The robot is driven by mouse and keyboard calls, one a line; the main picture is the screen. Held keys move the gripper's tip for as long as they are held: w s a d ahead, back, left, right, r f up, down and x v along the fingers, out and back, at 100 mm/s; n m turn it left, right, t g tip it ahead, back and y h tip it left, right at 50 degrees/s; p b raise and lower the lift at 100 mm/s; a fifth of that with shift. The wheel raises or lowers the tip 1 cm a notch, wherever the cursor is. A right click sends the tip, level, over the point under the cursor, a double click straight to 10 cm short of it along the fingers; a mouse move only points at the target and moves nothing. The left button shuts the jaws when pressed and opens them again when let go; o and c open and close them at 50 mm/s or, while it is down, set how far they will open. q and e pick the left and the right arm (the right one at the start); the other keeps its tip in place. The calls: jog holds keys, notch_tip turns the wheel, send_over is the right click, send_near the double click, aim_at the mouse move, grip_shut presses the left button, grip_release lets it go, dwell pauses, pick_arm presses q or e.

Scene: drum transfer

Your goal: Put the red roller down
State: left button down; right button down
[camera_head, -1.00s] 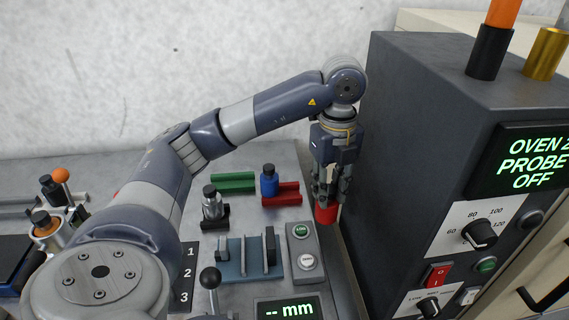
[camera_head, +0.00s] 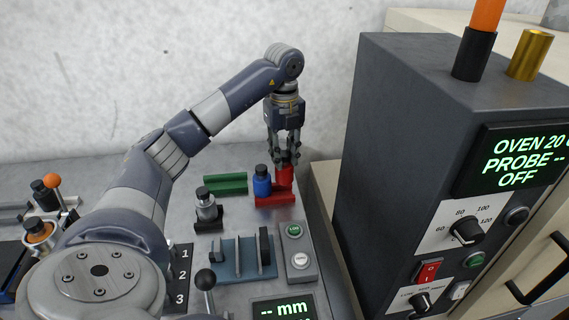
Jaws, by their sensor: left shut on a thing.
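The red roller (camera_head: 284,175) is a short red cylinder in the head view, right of the middle. My left gripper (camera_head: 284,162) points down and is shut on its upper part. The roller is at the right part of the red holder (camera_head: 277,199), right beside a blue roller (camera_head: 262,183) with a black top. I cannot tell whether the red roller's bottom touches the holder. My right gripper is not in view.
A green holder (camera_head: 226,184) lies empty at the back. A silver roller (camera_head: 206,206) stands in a black holder. A blue fixture (camera_head: 240,258) and a button box (camera_head: 298,252) are in front. The dark oven (camera_head: 400,130) stands to the right.

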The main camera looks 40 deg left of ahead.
aim_at(284, 164)
pick_arm(q)
notch_tip(284, 164, down, 3)
jog(key=shift+s+r, duration=0.1)
jog(key=shift+f, duration=0.3)
jog(key=shift+f, duration=0.15)
jog(key=c, duration=1.6)
grip_release()
jog(key=shift+c, duration=0.2)
notch_tip(284, 164, up, 12)
jog(key=p, duration=0.2)
jog(key=shift+p, duration=0.3)
